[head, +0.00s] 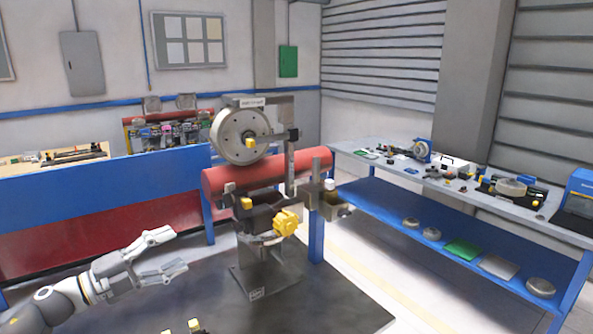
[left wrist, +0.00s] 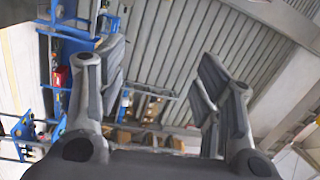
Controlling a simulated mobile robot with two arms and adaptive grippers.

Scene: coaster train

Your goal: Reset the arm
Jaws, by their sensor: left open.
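My left gripper (head: 180,252) is at the lower left of the head view, its fingers spread apart and empty. It is to the left of the coaster train machine and apart from it. The machine (head: 266,262) stands on a dark base plate and has a round grey wheel (head: 240,135), a red horizontal cylinder (head: 270,171) and a yellow knob (head: 286,222). In the left wrist view the left gripper's two fingers (left wrist: 160,95) are wide apart with nothing between them. My right gripper is not in view.
A blue-legged workbench (head: 480,203) with tools on top and several items on its lower shelf stands at the right. A blue and red barrier (head: 110,208) runs behind my left arm. The dark floor plate (head: 335,300) has bare space in front of the machine.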

